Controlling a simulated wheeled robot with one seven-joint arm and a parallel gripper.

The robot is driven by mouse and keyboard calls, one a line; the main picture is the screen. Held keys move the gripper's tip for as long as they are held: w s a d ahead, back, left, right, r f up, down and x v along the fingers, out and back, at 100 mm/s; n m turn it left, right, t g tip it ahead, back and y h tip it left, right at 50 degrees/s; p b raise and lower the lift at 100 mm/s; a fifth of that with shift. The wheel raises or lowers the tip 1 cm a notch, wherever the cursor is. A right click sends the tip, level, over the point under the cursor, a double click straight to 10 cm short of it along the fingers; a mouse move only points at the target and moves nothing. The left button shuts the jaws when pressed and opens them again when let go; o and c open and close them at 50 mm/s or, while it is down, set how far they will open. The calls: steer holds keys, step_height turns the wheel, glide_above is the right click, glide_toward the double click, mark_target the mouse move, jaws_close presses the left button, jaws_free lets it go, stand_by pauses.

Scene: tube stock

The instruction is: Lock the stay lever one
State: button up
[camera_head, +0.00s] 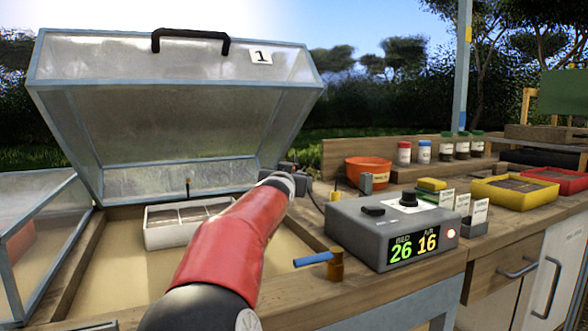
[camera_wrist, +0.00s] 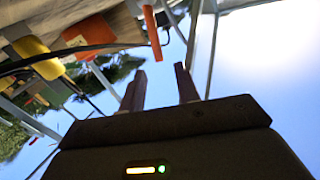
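The raised clear lid (camera_head: 185,125) with a "1" label (camera_head: 261,57) stands open over the left bed. A short blue lever (camera_head: 313,259) sticks out leftward from a brown post (camera_head: 336,264) on the bed's front right edge. In the wrist view, an orange bar (camera_wrist: 152,33) lies beyond my fingertips; I cannot tell whether it is the stay lever. My gripper (camera_wrist: 160,78) is open, with nothing between its fingers. In the head view my red and black arm reaches to the lid's lower right corner, and the fingertips cannot be made out.
A grey display box (camera_head: 395,228) reading 26 and 16 stands right of the bed. A white tray (camera_head: 165,235) sits inside the bed. An orange bowl (camera_head: 368,170), jars and yellow and red trays are farther right. A second glazed panel (camera_head: 40,235) is at left.

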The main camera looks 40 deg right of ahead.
steer(key=shift+p+x, duration=0.45)
steer(key=shift+x, duration=3)
steer(key=shift+f, duration=0.1)
jaws_close()
